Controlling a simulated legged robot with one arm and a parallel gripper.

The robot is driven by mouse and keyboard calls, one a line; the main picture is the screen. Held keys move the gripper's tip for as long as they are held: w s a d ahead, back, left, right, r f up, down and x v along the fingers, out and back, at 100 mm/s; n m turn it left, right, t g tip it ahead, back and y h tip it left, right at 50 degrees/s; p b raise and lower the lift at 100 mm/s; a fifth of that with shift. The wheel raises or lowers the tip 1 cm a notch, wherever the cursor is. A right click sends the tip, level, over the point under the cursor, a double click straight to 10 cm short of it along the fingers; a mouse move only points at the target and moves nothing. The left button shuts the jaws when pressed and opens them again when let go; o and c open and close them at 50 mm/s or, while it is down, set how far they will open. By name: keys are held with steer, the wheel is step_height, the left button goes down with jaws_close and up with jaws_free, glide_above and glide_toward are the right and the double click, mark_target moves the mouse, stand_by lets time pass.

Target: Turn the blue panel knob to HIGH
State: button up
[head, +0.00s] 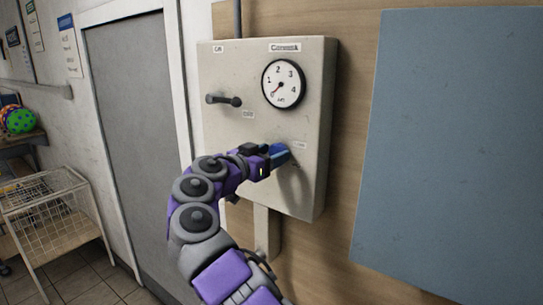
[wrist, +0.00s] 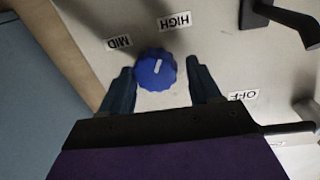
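The blue panel knob (wrist: 155,71) shows in the wrist view, round and ridged, with a short white mark on its face. The mark points up in that view, roughly toward the HIGH label (wrist: 175,20). The MID label (wrist: 118,42) is at upper left and the OFF label (wrist: 243,96) at right. My gripper (wrist: 159,66) is open, with one finger on each side of the knob and gaps showing.
A black lever (head: 223,100) and a round gauge (head: 283,84) are on the panel above my gripper. A blue-grey board (head: 455,150) is at right. A grey door (head: 130,130) and a wire cart (head: 50,215) are at left.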

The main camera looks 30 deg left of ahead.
steer(key=shift+o, duration=0.9)
steer(key=shift+a, duration=0.15)
steer(key=shift+s+d, duration=0.25)
steer(key=shift+s, duration=0.15)
steer(key=s+a+b, duration=0.1)
steer(key=s, duration=0.7)
steer(key=s+a, duration=0.2)
steer(key=s, duration=0.6)
steer(key=shift+a+b, duration=0.25)
steer(key=shift+b, duration=0.1)
steer(key=shift+a, duration=0.1)
steer(key=shift+s+f, duration=0.1)
